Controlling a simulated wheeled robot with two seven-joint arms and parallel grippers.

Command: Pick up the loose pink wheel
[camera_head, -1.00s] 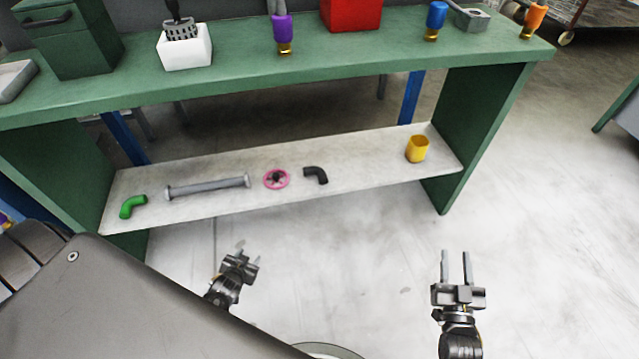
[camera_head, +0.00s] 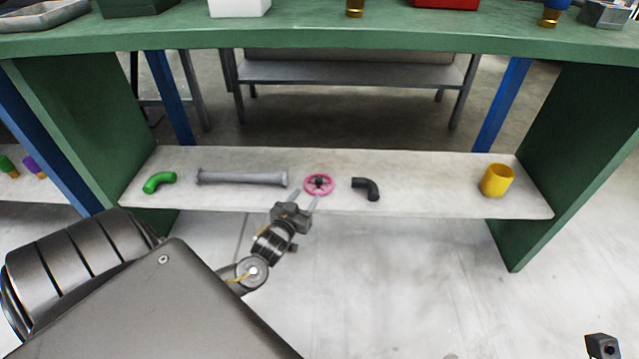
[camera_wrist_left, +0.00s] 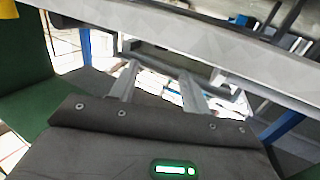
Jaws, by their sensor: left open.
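The loose pink wheel (camera_head: 327,189), a small ring with a dark hub, lies on the pale lower shelf (camera_head: 430,200) of the green bench. It is between a grey pipe and a black elbow. My left gripper (camera_head: 305,197) is open and empty at the shelf's front edge. Its fingertips are just short of the wheel, slightly left of it; contact cannot be told. In the left wrist view, the two fingers (camera_wrist_left: 160,85) stand apart with nothing between them, below a pale shelf edge; the wheel does not show there. A dark piece of my right arm's end shows at the lower right corner, fingers unseen.
A grey pipe (camera_head: 240,178) and a green elbow (camera_head: 159,182) lie left of the wheel. A black elbow (camera_head: 367,188) lies close on its right, a yellow cup (camera_head: 497,180) farther right. The bench top (camera_head: 300,38) overhangs the shelf. Green side panels close both ends.

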